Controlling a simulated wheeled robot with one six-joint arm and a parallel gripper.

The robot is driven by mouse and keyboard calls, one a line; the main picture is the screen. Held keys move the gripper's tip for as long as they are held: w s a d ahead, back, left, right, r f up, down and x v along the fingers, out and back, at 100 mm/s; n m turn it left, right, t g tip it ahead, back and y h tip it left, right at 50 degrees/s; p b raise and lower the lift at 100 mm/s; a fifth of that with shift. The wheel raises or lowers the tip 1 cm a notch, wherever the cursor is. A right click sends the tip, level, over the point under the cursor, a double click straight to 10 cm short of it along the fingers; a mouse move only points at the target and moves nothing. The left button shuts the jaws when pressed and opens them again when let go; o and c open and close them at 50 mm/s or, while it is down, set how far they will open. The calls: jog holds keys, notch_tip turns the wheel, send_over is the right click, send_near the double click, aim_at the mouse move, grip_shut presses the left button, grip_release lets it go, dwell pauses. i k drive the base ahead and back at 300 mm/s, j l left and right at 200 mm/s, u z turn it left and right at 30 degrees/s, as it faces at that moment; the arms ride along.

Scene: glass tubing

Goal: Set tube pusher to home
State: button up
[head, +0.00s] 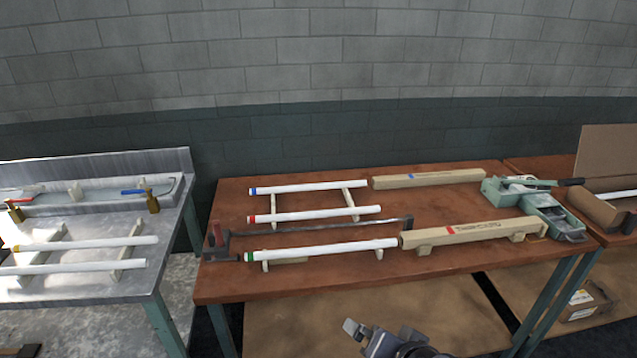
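What looks like the tube pusher is a long dark rod (320,225) on the brown table. The rod runs behind a white tube with a green band (330,249) and in front of a white tube with a red band (320,214). My gripper (354,331) is low in the picture, in front of the table and apart from the pusher. Its finger opening is too small to judge.
A blue-banded tube (310,187) lies at the back on wooden supports. A labelled wooden beam (470,232) lines up with the green-banded tube. A green device (535,205) sits at right. A metal bench (90,285) with tubes stands left, across a gap.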

aim_at(221, 249)
jog(key=i+j, duration=0.2)
jog(key=i, duration=0.15)
jog(key=i+j, duration=0.2)
jog(key=i, duration=0.2)
jog(key=i+j, duration=0.15)
jog(key=i, duration=0.2)
jog(key=j+u, duration=0.05)
